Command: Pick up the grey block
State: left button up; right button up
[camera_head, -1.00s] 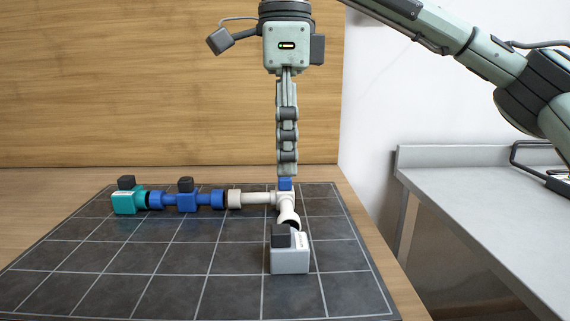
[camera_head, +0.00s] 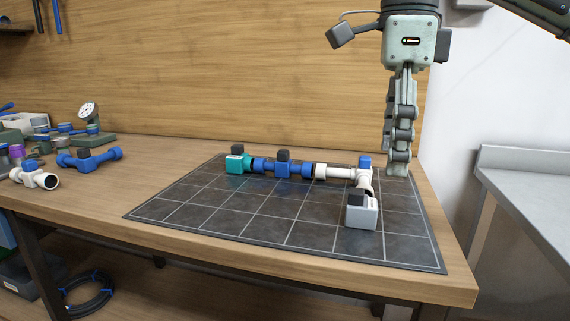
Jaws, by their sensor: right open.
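The grey block (camera_head: 362,215), with a dark cap (camera_head: 357,199) on top, sits at the front right of the dark tiled mat (camera_head: 230,215). It is at the near end of the pipe assembly, up against a white elbow (camera_head: 364,178) with a blue top. My right gripper (camera_head: 398,170) points straight down, behind and to the right of the block, apart from it. It shows nearly edge-on, so the gap between its fingers is hard to see; it is open, and nothing shows in it. My left gripper is out of view.
The assembly runs left through a white pipe (camera_head: 335,171) and a blue valve (camera_head: 283,165) to a teal block (camera_head: 237,163). Loose fittings (camera_head: 88,158) and a gauge (camera_head: 88,111) lie at the table's left. A grey counter (camera_head: 530,185) stands right. The mat's front is clear.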

aim_at(362, 209)
jog(key=k, duration=1.1)
